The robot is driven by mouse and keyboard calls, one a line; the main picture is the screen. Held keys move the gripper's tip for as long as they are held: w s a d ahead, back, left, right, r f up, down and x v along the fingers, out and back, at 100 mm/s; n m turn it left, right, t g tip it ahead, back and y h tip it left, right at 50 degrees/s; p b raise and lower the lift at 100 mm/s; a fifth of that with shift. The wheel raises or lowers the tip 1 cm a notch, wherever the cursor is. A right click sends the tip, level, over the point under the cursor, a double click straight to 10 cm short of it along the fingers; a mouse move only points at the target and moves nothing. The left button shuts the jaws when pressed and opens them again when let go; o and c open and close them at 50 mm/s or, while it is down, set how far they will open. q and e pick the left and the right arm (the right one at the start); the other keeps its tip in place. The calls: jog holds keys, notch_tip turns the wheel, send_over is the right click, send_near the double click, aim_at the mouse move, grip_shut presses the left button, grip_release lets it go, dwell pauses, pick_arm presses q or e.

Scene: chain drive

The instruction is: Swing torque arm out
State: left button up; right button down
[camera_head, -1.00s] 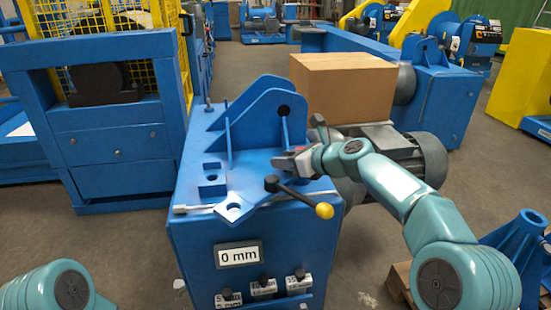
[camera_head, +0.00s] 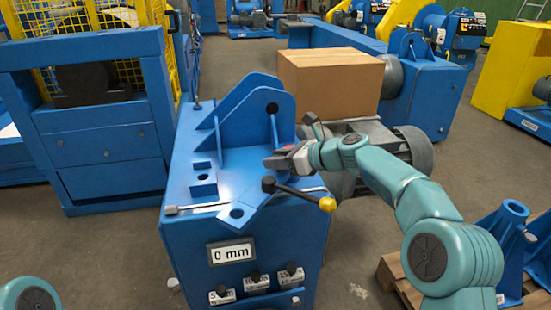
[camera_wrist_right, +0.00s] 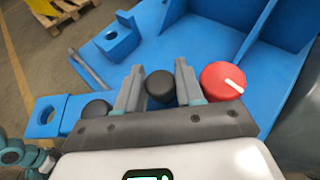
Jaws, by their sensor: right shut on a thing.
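A flat blue arm plate with a hole in its end (camera_head: 237,213), likely the torque arm, lies on top of the blue bench (camera_head: 185,245), reaching its front edge. Its holed end shows at left in the right wrist view (camera_wrist_right: 45,117). My right gripper (camera_head: 277,161) is over the bench; in the right wrist view, its fingers (camera_wrist_right: 159,90) are closed around a black round knob (camera_wrist_right: 160,86). A red knob with a white mark (camera_wrist_right: 222,80) sits just right of the fingers. A lever with a yellow ball (camera_head: 327,204) stands in front of the gripper. My left gripper is out of view.
An upright blue bracket (camera_head: 240,110) stands behind the plate. A square blue block (camera_head: 203,184) sits left of it. A cardboard box (camera_head: 330,85) rests above the grey motor (camera_head: 405,150) on the right. A display (camera_head: 232,253) reads 0 mm.

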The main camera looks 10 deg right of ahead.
jog(key=shift+f, duration=0.1)
jog(key=c, duration=1.1)
grip_release()
jog(key=shift+s, duration=0.1)
jog(key=p+v, duration=0.4)
jog(key=v, duration=1.2)
jog(key=shift+d, duration=0.25)
